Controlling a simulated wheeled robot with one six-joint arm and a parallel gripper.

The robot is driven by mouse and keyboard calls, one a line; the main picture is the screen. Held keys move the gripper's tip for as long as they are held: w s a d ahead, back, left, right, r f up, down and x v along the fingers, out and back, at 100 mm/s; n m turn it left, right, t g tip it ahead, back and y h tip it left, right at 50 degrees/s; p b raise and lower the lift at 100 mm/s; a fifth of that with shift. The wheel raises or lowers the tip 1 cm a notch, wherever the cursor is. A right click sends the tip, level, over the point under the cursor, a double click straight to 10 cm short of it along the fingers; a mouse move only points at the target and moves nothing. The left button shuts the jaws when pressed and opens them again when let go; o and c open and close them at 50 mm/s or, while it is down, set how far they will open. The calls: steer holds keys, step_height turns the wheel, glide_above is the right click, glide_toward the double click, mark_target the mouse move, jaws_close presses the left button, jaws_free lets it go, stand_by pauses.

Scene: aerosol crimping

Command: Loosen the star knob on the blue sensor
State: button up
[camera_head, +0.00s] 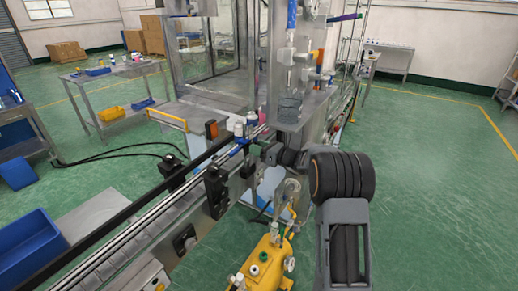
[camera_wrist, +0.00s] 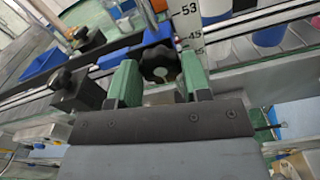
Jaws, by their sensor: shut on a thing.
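The black star knob (camera_wrist: 160,63) sits between the two green fingertips of my gripper (camera_wrist: 160,80) in the wrist view. My gripper is shut on it. Part of the blue sensor (camera_wrist: 157,34) shows just behind and above the knob, by the conveyor rail. In the head view my gripper (camera_head: 268,154) reaches the conveyor's near side from the right. The knob is too small and covered to make out there.
A numbered scale (camera_wrist: 190,25) stands close behind. Containers (camera_wrist: 268,30) stand on the conveyor. Green floor at right is clear.

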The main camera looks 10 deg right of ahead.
steer(key=shift+f, duration=0.1)
steer(key=n+b, duration=0.8)
steer(key=b, duration=0.4)
steer(key=n+b, duration=0.9)
steer(key=b, duration=0.4)
steer(key=shift+s+a+f+n, duration=0.1)
steer(key=shift+s+a+n, duration=0.05)
steer(key=shift+n, duration=0.15)
steer(key=o, duration=0.9)
steer(key=shift+o, duration=0.2)
